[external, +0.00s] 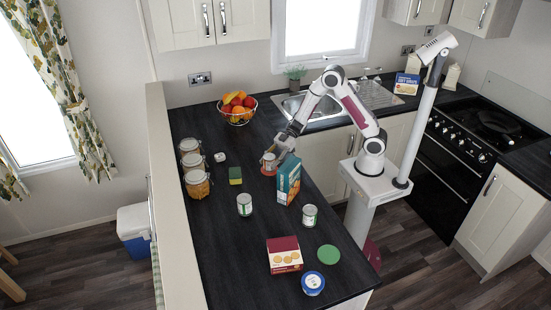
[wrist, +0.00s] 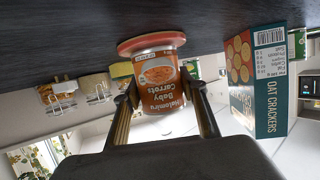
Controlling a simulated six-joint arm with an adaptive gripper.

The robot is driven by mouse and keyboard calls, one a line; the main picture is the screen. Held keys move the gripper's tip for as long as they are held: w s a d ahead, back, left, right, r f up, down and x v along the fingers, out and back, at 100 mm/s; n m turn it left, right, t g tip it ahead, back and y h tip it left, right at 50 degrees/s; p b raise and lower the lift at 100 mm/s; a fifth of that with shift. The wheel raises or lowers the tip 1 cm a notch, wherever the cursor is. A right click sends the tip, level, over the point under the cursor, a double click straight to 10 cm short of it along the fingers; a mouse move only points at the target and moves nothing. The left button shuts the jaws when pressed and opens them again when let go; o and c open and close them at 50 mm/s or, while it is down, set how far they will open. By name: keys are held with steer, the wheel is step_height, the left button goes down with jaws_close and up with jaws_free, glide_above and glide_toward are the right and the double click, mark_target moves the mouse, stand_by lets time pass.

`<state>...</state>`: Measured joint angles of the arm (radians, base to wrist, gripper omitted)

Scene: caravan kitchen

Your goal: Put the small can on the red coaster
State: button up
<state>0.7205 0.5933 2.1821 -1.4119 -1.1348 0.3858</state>
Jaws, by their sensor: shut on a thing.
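The small can (external: 269,160) is between the fingers of my gripper (external: 275,156), which is shut on it. The fingers of my gripper (wrist: 160,84) press on its two sides. The red coaster (external: 265,172) lies on the dark worktop under the can, and shows in the wrist view (wrist: 136,43) right at the can's base. The can looks upright over the coaster; I cannot tell whether it fully rests on it or hovers slightly.
An oat crackers box (external: 287,180) stands close to the right of the can. A fruit bowl (external: 237,112) is behind.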

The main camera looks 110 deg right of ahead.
steer(key=shift+f, duration=0.1)
steer(key=o, duration=1.3)
steer(key=shift+s+d+r, duration=0.25)
steer(key=shift+s+r, duration=0.05)
steer(key=shift+v, duration=5.6)
